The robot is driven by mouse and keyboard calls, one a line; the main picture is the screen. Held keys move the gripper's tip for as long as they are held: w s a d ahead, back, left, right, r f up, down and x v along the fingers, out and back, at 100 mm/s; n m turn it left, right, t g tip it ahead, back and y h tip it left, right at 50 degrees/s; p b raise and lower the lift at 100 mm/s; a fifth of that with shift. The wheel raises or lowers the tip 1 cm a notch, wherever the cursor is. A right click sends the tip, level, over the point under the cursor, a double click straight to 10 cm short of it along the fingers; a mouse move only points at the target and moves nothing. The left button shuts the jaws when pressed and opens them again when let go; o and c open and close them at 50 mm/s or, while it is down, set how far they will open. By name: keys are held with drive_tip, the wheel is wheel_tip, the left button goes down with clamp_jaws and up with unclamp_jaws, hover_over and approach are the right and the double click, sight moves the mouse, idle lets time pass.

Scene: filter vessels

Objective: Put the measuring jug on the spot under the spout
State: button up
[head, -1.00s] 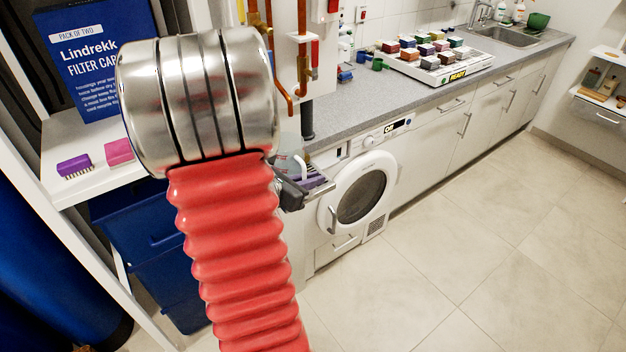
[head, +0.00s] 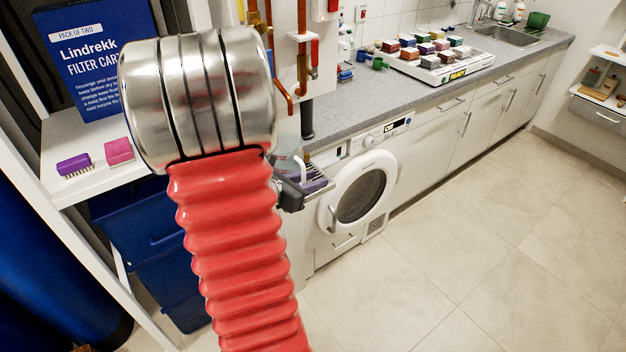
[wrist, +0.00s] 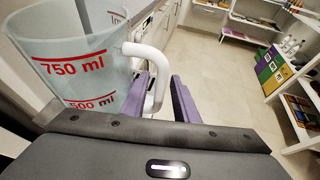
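The measuring jug (wrist: 75,75) is clear with red marks reading 750 ml and 500 ml. It fills the left of the wrist view. Its white handle (wrist: 160,75) lies between the two purple finger pads of my gripper (wrist: 162,92), with slim gaps showing beside it; the gripper looks open around the handle. In the head view the jug (head: 287,150) shows only partly behind my gripper (head: 312,186), left of the washing machine. My metal wrist and red arm cover much of that view.
A grey worktop (head: 345,118) runs back right above a washing machine (head: 360,195). A tray (head: 440,72) of coloured blocks marked READY stands on it. The tiled floor at right is clear.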

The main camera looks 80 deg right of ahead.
drive_tip(key=shift+r, duration=0.15)
drive_tip(key=v, duration=1.2)
idle(0.7)
drive_tip(key=w+a+r+m+t+y, duration=0.2)
drive_tip(key=w+a+m+t+y, duration=0.2)
drive_tip(key=a, duration=0.9)
drive_tip(key=w+a+r+m+t+y, duration=0.3)
drive_tip(key=w+a, duration=0.3)
drive_tip(key=a, duration=0.8)
drive_tip(key=w+a+r+m+t+y, duration=0.3)
drive_tip(key=w+a+m+t+y, duration=0.1)
drive_tip(key=a, duration=1)
drive_tip(key=shift+w+m+t+y, duration=0.4)
drive_tip(key=shift+w+t, duration=0.05)
drive_tip(key=shift+t, duration=0.15)
drive_tip(key=shift+f, duration=0.1)
